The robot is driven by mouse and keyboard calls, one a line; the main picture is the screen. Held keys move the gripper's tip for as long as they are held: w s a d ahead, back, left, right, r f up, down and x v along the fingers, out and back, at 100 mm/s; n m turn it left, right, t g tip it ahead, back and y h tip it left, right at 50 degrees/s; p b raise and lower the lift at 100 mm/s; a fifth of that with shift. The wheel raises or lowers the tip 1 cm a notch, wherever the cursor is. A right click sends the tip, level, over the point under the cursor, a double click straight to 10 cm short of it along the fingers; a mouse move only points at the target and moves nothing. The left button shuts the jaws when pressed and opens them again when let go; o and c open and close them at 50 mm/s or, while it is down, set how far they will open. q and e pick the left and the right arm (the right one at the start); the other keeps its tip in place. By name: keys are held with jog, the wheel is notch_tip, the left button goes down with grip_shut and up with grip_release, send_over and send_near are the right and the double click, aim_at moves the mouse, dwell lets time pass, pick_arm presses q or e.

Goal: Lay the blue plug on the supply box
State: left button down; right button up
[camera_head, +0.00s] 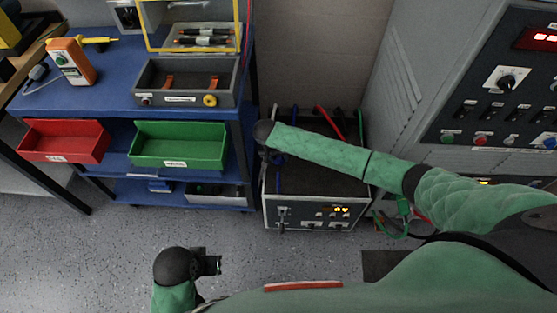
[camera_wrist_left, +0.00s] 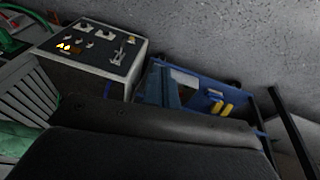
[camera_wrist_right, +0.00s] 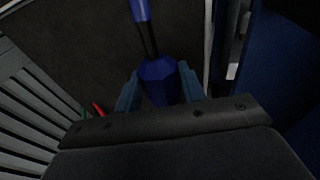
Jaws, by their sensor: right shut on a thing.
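The supply box (camera_head: 315,211) stands on the floor in the middle of the head view, with a dark top and a front panel with a lit display. My right gripper (camera_head: 272,157) is over the left edge of its top, partly hidden by my arm. In the right wrist view the gripper's fingers are shut on the blue plug (camera_wrist_right: 160,84), whose lead runs upward. The box's dark top (camera_wrist_right: 75,50) shows behind the plug; I cannot tell whether they touch. My left gripper (camera_head: 216,265) is low over the floor, apart from the box, its fingers together and empty.
A blue shelf cart (camera_head: 120,98) with red (camera_head: 65,141) and green (camera_head: 180,145) bins stands close left of the box. A grey cabinet (camera_head: 400,70) with switches stands to the right. Red and green cables rise behind the box. The floor (camera_head: 110,250) in front is clear.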

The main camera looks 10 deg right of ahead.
jog(key=shift+w+d+f+b, duration=0.1)
jog(key=shift+w+f+b, duration=0.4)
jog(key=shift+b, duration=0.25)
jog(key=shift+s+f, duration=0.1)
jog(key=shift+f, duration=0.25)
pick_arm(q)
jog(key=shift+w+d+f+t+h, duration=0.2)
jog(key=shift+w+d+f, duration=0.05)
jog(key=shift+d+f, duration=0.45)
jog(key=shift+w+d+f+t+h, duration=0.2)
jog(key=shift+d+f, duration=0.35)
jog(key=shift+f, duration=0.15)
pick_arm(e)
jog(key=shift+f, duration=1.55)
jog(key=o, duration=1.2)
jog(key=v, duration=0.6)
jog(key=shift+r, duration=0.2)
pick_arm(q)
jog(key=shift+w+d+f, duration=0.1)
jog(key=shift+d+f, duration=0.25)
pick_arm(e)
jog(key=shift+r, duration=0.65)
